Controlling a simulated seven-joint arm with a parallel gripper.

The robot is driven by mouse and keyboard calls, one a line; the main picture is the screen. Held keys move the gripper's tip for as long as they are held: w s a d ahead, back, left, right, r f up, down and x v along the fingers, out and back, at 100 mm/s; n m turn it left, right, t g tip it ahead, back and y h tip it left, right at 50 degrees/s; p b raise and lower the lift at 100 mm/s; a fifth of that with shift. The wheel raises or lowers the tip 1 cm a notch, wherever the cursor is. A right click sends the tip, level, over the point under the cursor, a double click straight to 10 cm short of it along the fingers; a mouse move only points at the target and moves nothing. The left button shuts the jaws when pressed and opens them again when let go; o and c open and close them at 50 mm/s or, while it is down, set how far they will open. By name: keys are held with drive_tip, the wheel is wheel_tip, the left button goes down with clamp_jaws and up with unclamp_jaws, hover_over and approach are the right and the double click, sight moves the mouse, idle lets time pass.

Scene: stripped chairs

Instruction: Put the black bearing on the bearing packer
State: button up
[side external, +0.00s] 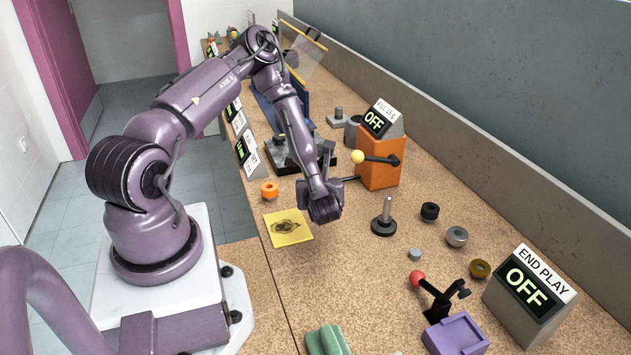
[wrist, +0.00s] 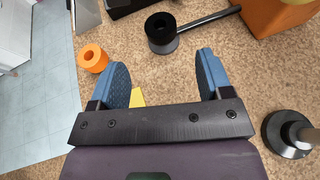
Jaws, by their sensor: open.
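The black bearing (side external: 430,211) is a short dark ring on the cork-coloured bench, right of a round black base with an upright metal post (side external: 384,225). This post stand looks like the bearing packer, though no label names it; it also shows at the right edge of the wrist view (wrist: 290,135). My gripper (side external: 326,213) hangs over the bench left of the post stand, apart from the bearing. In the wrist view its blue-padded fingers (wrist: 163,76) are spread with nothing between them. The black bearing is not clearly seen there.
An orange box (side external: 380,168) with a yellow-knobbed lever and black arm stands behind my gripper. An orange ring (side external: 269,191), yellow sheet (side external: 289,238), grey ring (side external: 457,236) and brass ring (side external: 480,268) lie around. A red-knobbed lever (side external: 432,292) stands in front.

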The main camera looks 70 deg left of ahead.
drive_tip(key=shift+v, duration=1.2)
drive_tip(key=shift+d+r, duration=0.2)
drive_tip(key=shift+d, duration=0.05)
drive_tip(key=w+d+r+m+t+h, duration=0.6)
drive_tip(key=w+r+m, duration=0.35)
drive_tip(key=m, duration=0.55)
drive_tip(key=d+r+m+t+h, duration=0.2)
drive_tip(key=d+r+m+h, duration=0.35)
drive_tip(key=m, duration=0.75)
drive_tip(key=s+d+r+m+g, duration=0.3)
drive_tip(key=s+r+m, duration=0.3)
drive_tip(key=s+m, duration=0.4)
drive_tip(key=s+d+r+m+g+h, duration=0.1)
drive_tip(key=s+d+r+m+g, duration=0.1)
drive_tip(key=s+r+m, duration=0.5)
drive_tip(key=s+m, duration=0.4)
drive_tip(key=m, duration=0.2)
drive_tip(key=shift+d+r+g, duration=0.2)
drive_tip(key=shift+d+g, duration=0.2)
